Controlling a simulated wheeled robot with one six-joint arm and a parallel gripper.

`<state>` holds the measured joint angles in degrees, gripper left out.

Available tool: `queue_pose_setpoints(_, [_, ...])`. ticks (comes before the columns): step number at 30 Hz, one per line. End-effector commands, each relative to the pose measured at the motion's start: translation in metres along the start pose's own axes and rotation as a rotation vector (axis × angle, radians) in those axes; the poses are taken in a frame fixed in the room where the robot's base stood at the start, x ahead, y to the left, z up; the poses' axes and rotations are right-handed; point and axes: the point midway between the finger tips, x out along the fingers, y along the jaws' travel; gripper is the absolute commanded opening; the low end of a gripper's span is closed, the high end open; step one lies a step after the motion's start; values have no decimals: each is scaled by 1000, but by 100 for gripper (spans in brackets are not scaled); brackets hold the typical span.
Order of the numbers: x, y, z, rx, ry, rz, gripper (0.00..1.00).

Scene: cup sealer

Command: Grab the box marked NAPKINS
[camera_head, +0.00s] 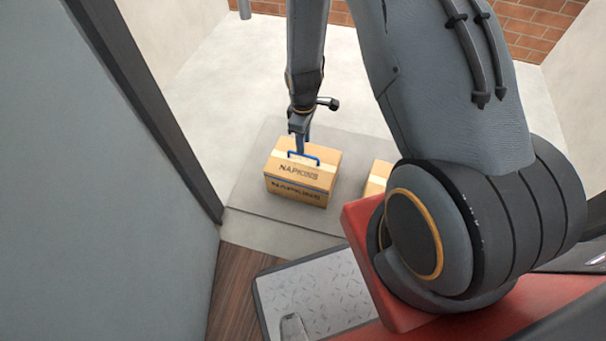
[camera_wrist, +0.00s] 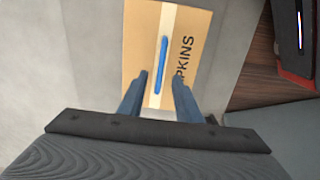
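The brown cardboard box marked NAPKINS (camera_head: 300,179) sits on a grey mat on the floor, with a blue handle (camera_head: 303,157) standing on its top. In the wrist view the box (camera_wrist: 195,55) lies ahead of my gripper, with the blue handle (camera_wrist: 162,64) along its pale tape strip. My gripper (camera_head: 300,146) points down just above the box top, by the handle. In the wrist view the two blue fingers of my gripper (camera_wrist: 160,78) are apart, one on each side of the line of the handle. I cannot tell whether they touch it.
A second cardboard box (camera_head: 377,178) stands to the right on the grey mat (camera_head: 250,190), partly hidden by my arm. A grey wall panel with a dark edge (camera_head: 150,100) rises at the left. Bare pale floor (camera_head: 220,100) lies behind the mat.

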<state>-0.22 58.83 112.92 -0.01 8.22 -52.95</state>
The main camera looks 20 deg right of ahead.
Motion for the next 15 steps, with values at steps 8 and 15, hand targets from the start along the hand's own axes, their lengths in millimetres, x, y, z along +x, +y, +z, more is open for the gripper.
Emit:
queue_pose_setpoints(8, [27,0,0,-1,0,0,31])
queue_pose_setpoints(15, [56,-1,1,0,-2,-2,31])
